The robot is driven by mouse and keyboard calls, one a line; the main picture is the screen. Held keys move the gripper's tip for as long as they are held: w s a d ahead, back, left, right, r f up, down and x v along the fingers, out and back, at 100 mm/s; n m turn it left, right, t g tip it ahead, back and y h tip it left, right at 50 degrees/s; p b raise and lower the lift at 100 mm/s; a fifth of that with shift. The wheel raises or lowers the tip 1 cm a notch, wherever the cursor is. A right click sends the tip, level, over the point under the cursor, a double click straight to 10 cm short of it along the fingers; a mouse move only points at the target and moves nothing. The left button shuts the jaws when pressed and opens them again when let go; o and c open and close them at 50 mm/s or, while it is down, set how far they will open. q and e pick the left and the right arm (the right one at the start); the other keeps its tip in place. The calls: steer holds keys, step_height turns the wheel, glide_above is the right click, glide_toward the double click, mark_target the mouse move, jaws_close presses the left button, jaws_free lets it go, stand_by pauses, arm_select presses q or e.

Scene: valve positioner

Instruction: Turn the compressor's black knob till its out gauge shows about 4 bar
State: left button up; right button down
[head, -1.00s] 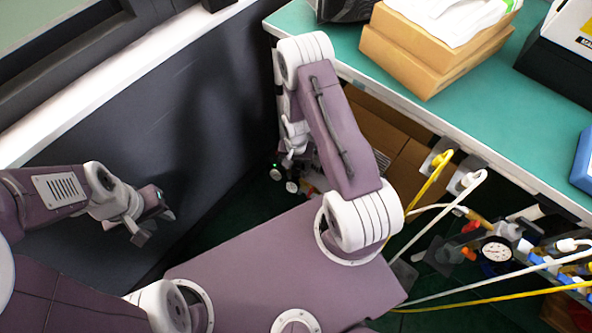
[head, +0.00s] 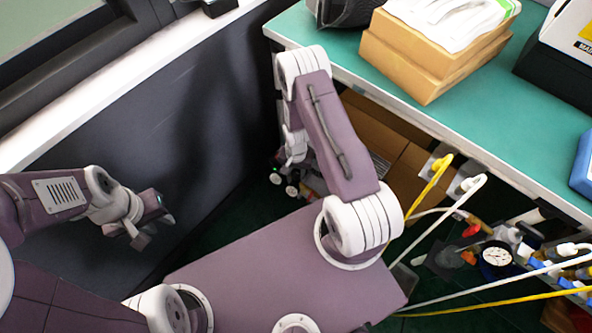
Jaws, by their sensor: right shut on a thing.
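The compressor (head: 313,181) sits low on the dark floor by the bench, mostly behind my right arm. Two small white round gauges (head: 292,190) show at its front left; their needles are too small to read. My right gripper (head: 280,162) reaches down at the compressor just above the gauges, shut on what appears to be the black knob. The knob itself is hidden by the gripper and arm. My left gripper (head: 153,229) is open and empty, in front of the dark wall panel, well left of the compressor.
A green-topped bench (head: 480,125) with cardboard boxes (head: 425,65) stands on the right. Cardboard cartons (head: 405,175) are under it. A dark wall (head: 100,140) closes the left.

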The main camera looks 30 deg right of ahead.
mark_target(296, 173)
steer(key=c, duration=1)
jaws_free()
step_height(296, 173, up, 9)
steer(key=p, duration=0.4)
steer(key=shift+f, duration=0.15)
steer(key=shift+r, duration=0.25)
